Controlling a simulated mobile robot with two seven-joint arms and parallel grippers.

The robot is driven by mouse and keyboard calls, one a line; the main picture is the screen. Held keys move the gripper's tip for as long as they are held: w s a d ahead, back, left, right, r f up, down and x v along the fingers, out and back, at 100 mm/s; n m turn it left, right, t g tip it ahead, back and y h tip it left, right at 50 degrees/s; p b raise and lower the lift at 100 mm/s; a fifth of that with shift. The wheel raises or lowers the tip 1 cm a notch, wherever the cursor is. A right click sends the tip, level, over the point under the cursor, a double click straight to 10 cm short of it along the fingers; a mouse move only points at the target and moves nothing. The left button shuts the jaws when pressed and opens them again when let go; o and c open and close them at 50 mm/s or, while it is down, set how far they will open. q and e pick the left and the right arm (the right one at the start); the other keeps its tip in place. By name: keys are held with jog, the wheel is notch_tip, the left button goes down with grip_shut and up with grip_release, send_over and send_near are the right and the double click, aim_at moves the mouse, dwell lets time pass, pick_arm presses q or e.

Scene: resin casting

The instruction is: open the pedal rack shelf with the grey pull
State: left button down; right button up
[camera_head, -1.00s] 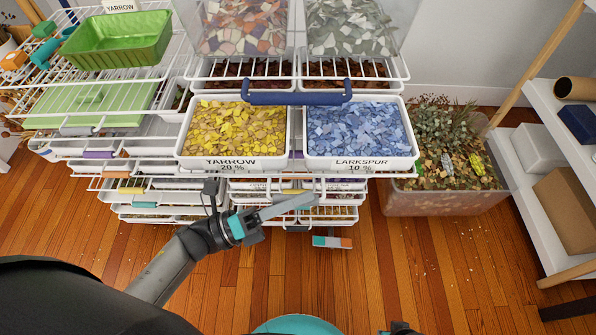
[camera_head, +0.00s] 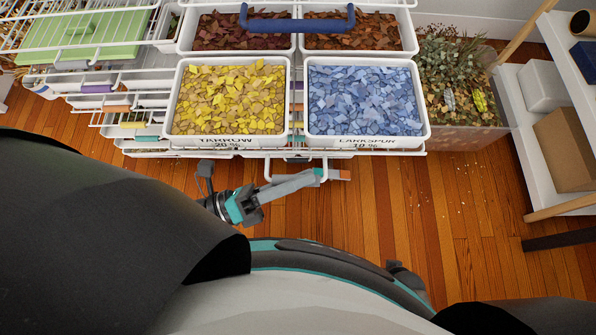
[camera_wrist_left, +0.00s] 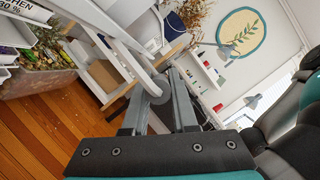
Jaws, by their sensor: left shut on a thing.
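The pedal rack (camera_head: 350,152) is a white wire rack with bins on it. My left gripper (camera_head: 308,178) is low in front of the rack, below its front edge. In the left wrist view its two fingers (camera_wrist_left: 166,88) are closed on a rounded grey piece, which looks like the grey pull (camera_wrist_left: 158,90), at the end of a white bar (camera_wrist_left: 125,42). In the head view the pull is largely hidden by the fingers, and the shelf behind it is mostly covered by the upper shelf. My right gripper is not in view.
On the rack are a bin of yellow pieces labelled yarrow (camera_head: 230,97) and a bin of blue pieces labelled larkspur (camera_head: 365,100). A planter (camera_head: 460,100) stands to the right. Wooden floor (camera_head: 400,210) is clear in front.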

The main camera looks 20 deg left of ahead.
pick_arm(q)
jog(key=c, duration=0.7)
grip_release()
jog(key=shift+a, duration=0.1)
jog(key=v, duration=1.5)
jog(key=shift+b, duration=0.35)
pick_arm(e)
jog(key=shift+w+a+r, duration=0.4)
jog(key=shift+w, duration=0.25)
